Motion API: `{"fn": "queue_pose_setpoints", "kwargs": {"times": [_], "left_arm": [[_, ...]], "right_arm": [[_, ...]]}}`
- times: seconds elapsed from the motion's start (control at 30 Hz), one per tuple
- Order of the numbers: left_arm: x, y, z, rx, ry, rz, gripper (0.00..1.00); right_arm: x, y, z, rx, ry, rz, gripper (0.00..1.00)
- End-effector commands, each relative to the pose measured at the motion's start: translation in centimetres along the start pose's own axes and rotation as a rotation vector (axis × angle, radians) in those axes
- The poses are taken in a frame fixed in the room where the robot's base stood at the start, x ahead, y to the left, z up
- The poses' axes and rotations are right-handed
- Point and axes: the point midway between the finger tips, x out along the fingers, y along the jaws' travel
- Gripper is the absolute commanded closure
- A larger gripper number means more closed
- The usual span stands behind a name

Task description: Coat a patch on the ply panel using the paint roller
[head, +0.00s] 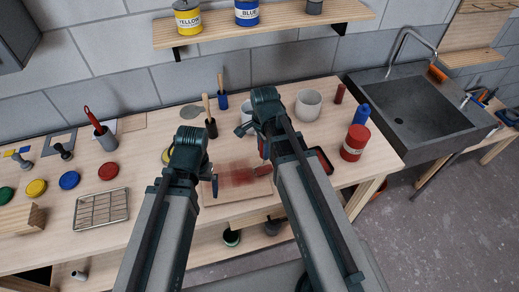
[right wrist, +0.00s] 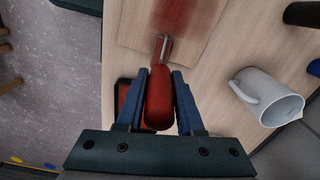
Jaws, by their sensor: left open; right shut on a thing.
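The ply panel (head: 222,198) lies flat on the bench, with a red painted patch (head: 238,177) across its middle. It also shows at the top of the right wrist view (right wrist: 130,30). My right gripper (right wrist: 159,78) is shut on the red handle of the paint roller (right wrist: 158,100). The roller's metal frame points toward the red patch; whether its roller head touches the panel I cannot tell. In the head view the roller (head: 262,170) shows at the panel's right edge, partly hidden by my right arm. My left gripper (head: 214,186) is open and empty near the panel's left edge, mostly hidden by its arm.
A dark tray with red paint (head: 322,160) lies right of the panel, beside a red can (head: 355,142). Brush cups and a wire rack (head: 101,209) are to the left. The sink (head: 415,105) is at right.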

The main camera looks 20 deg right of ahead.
Motion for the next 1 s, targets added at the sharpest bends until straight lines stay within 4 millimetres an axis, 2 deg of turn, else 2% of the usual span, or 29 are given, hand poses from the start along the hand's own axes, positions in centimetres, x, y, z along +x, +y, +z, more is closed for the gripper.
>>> {"fn": "queue_pose_setpoints", "kwargs": {"times": [0.3, 0.57, 1.0], "left_arm": [[0.1, 0.0, 0.0, 0.0, 0.0, 0.0, 0.0], [0.1, 0.0, 0.0, 0.0, 0.0, 0.0, 0.0], [-0.1, 0.0, 0.0, 0.0, 0.0, 0.0, 0.0]], "right_arm": [[0.1, 1.4, 0.4, 0.0, 0.0, 0.001, 1.0], [0.1, 1.4, 0.7, -0.001, -0.001, 0.003, 1.0], [-0.1, 0.6, 3.7, -0.002, -0.001, 0.001, 1.0]]}}
